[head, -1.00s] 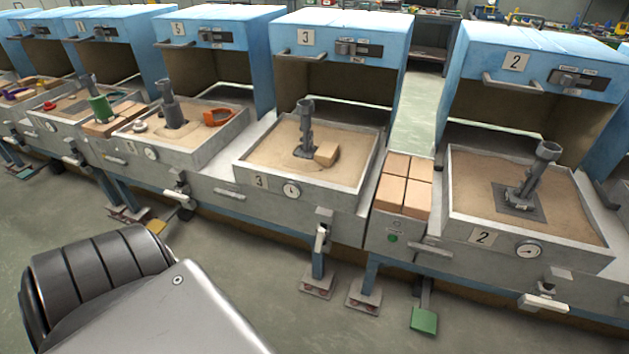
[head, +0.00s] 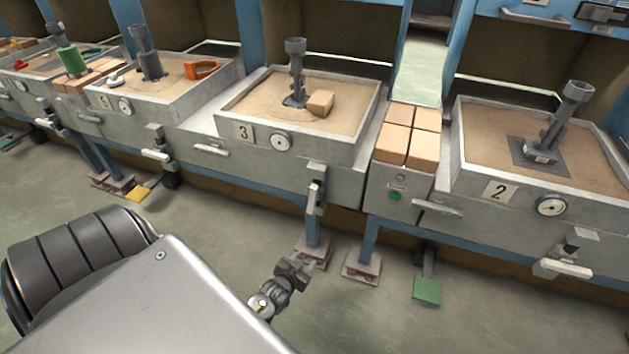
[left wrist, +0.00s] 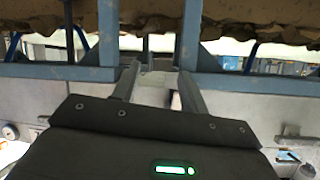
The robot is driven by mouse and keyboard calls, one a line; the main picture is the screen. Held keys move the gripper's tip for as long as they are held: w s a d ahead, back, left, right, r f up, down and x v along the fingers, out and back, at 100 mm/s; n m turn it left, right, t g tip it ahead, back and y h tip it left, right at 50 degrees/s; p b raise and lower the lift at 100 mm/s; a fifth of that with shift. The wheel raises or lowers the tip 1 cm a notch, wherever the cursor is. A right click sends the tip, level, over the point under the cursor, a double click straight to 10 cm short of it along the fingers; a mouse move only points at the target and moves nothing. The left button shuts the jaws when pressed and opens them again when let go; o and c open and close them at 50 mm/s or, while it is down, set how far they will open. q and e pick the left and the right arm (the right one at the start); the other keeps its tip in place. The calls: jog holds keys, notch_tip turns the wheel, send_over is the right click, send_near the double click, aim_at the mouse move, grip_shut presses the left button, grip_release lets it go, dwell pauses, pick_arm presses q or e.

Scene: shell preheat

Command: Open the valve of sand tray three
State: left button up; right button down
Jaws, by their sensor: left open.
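Sand tray three (head: 228,127), marked with a "3" plate, holds sand, a grey metal part (head: 296,75) and a wooden block. Its valve (head: 316,190) is on the front below the right side of the tray, with the handle hanging downward. My left gripper (head: 297,268) is below the valve in the head view, apart from it, open and empty. In the left wrist view, the two fingers (left wrist: 160,75) are spread, with blue frame beams behind them. I cannot pick out the valve in that view. My right gripper is not in view.
Sand tray two (head: 475,185) stands to the right; its valve handle (head: 567,268) lies level. A block stand (head: 400,180) with a green button is between the trays. A green pedal (head: 427,291) and stand feet are low down. The floor in front is clear.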

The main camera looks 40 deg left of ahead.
pick_arm(q)
jog(key=w+a+r+n+t+y+b, duration=0.1)
jog(key=w+a+r+t+b, duration=0.2)
jog(key=w+r, duration=0.25)
jog(key=t+y+b, duration=0.1)
jog(key=y+b, duration=0.1)
send_near(311, 202)
jog(key=w, duration=0.2)
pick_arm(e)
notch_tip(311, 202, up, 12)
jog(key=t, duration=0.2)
pick_arm(q)
jog(key=shift+n, duration=0.4)
jog(key=x, duration=0.3)
jog(key=b+x, duration=0.1)
jog(key=x, duration=0.6)
jog(key=shift+s+a+f, duration=0.1)
jog(key=shift+a, duration=0.2)
jog(key=shift+w+a+b, duration=0.2)
jog(key=shift+w+b, duration=0.1)
jog(key=shift+w, duration=0.25)
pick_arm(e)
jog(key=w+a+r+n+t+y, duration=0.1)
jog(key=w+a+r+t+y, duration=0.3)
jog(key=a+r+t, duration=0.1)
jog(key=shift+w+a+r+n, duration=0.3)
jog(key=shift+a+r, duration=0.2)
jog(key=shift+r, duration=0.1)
